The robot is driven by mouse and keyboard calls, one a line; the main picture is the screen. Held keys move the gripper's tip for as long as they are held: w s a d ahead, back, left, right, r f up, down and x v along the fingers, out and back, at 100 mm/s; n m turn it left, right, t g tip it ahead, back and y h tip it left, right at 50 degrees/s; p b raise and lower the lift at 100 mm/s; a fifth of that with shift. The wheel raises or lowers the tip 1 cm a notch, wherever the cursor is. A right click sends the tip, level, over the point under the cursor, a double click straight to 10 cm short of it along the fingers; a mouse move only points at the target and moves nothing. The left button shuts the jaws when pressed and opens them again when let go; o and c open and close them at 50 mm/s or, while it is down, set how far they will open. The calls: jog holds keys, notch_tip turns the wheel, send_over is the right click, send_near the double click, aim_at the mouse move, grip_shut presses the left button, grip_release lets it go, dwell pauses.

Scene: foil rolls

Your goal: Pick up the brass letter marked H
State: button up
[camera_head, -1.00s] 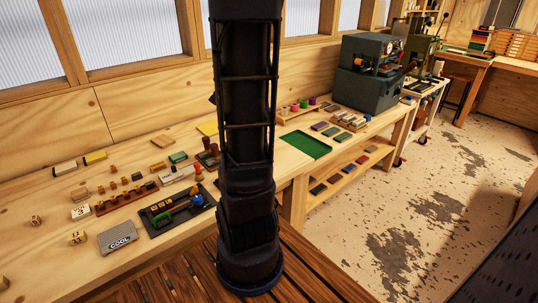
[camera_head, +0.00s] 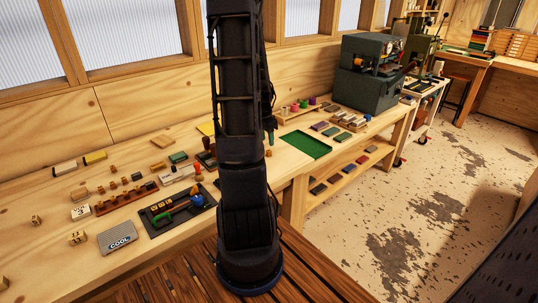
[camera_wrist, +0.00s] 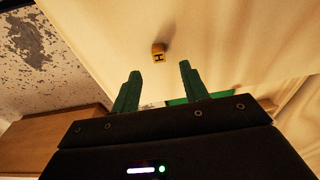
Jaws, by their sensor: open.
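The brass letter H (camera_wrist: 158,53) is a small yellow block with a dark H on its face. It sits alone on the pale wooden bench, just beyond my fingertips in the wrist view. A small brass piece (camera_head: 268,153), which looks like the same letter, shows beside my arm in the head view. My gripper (camera_wrist: 159,68) is open and empty, its two green fingers spread on either side of the line to the letter. In the head view one green finger shows above the brass piece; my arm hides the rest.
A green tray (camera_head: 306,144) lies right of the letter on the bench. Left of my arm are a black tray (camera_head: 178,210), a grey "COOL" block (camera_head: 117,237), a wooden rack (camera_head: 127,198) and several small blocks. Bench around the letter looks clear.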

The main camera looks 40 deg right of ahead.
aim_at(269, 150)
jog(key=shift+s+d+f, duration=0.1)
jog(key=shift+d+f, duration=0.15)
jog(key=shift+f, duration=1.55)
jog(key=shift+d+f, duration=0.2)
jog(key=shift+f, duration=1.55)
grip_shut()
